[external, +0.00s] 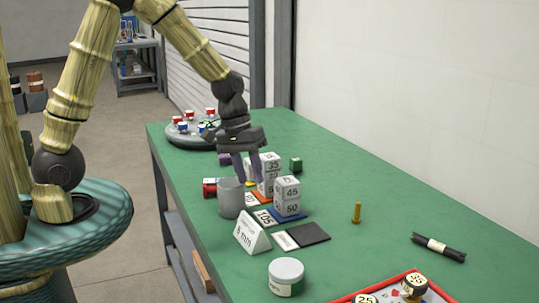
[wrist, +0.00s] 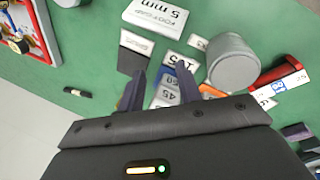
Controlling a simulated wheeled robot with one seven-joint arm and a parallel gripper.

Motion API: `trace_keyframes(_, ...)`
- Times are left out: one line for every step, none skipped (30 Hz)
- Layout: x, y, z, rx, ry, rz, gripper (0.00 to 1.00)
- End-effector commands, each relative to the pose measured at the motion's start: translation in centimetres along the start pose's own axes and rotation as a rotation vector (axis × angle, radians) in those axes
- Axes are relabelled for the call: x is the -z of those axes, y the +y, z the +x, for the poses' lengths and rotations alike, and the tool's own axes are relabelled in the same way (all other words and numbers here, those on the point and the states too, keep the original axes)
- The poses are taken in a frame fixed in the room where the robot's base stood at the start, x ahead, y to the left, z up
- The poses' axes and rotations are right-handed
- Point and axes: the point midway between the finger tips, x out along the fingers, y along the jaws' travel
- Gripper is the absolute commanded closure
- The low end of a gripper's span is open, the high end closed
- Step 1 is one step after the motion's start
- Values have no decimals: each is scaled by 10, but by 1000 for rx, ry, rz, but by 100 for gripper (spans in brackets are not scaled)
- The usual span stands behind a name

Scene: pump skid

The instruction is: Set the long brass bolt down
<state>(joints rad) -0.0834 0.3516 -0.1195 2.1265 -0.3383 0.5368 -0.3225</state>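The long brass bolt (external: 356,212) stands upright on the green bench in the external view, right of the black pad and apart from my gripper. I cannot make it out in the wrist view. My gripper (external: 246,168) is over the number blocks near the grey cup, pointing down. Its two fingers are apart with nothing held between them; the wrist view (wrist: 160,88) shows this gap too.
Stacked number blocks (external: 287,194) and a grey cup (external: 230,198) stand below my gripper. A black pad (external: 307,234), a white sign (external: 252,233), a white jar (external: 286,277), a dark roll (external: 438,247) and a red-edged tray (external: 435,290) lie nearer. Bench around the bolt is clear.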

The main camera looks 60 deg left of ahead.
Motion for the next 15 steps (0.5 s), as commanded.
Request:
trace_keyframes(-13, -16, -11, 30, 31, 83, 65)
trace_keyframes(-20, -26, -16, 49, 48, 136, 65)
trace_keyframes(-30, -39, -22, 74, 67, 210, 65)
trace_keyframes(-37, -49, -26, 91, 82, 263, 65)
trace_keyframes(-44, -58, -30, 107, 94, 315, 65)
trace_keyframes(-54, -70, -35, 127, 109, 382, 65)
trace_keyframes(-60, -78, -38, 140, 118, 427, 65)
trace_keyframes(-66, -85, -41, 151, 126, 469, 65)
trace_keyframes(-72, -92, -43, 163, 133, 515, 65)
trace_keyframes(-76, -97, -44, 170, 138, 543, 65)
trace_keyframes(-80, -101, -45, 176, 141, 566, 65)
trace_keyframes(-82, -104, -46, 181, 144, 587, 65)
trace_keyframes(-84, -105, -47, 184, 145, 597, 65)
trace_keyframes(-85, -106, -47, 185, 145, 603, 65)
trace_keyframes(-85, -107, -47, 186, 145, 607, 65)
